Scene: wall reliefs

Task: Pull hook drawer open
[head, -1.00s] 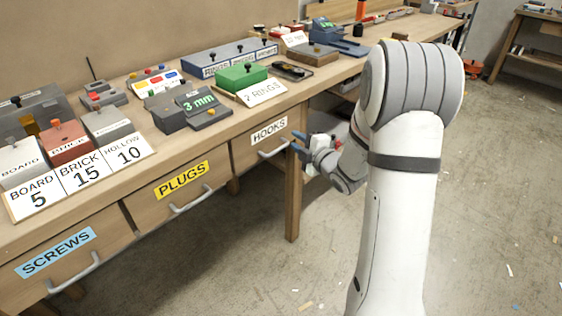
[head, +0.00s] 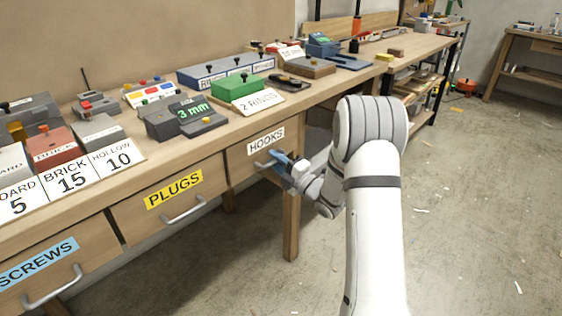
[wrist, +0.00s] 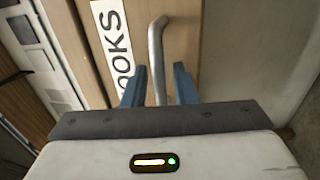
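The hook drawer (head: 240,167) is a wooden drawer under the bench with a white HOOKS label (head: 265,141) and a metal bar handle (head: 259,164). Its front looks flush with the bench. In the wrist view, the handle (wrist: 156,45) runs between the two blue fingers of my gripper (wrist: 159,68), beside the label (wrist: 112,35). The fingers are apart, with visible gaps to the bar on both sides. In the head view my gripper (head: 277,160) is at the right part of the handle, partly covering it.
The PLUGS drawer (head: 205,207) and SCREWS drawer (head: 85,255) are to the left. A bench leg (head: 291,222) stands just right of the hook drawer, near my gripper. Boxes and signs crowd the bench top. The floor (head: 450,240) in front is mostly clear.

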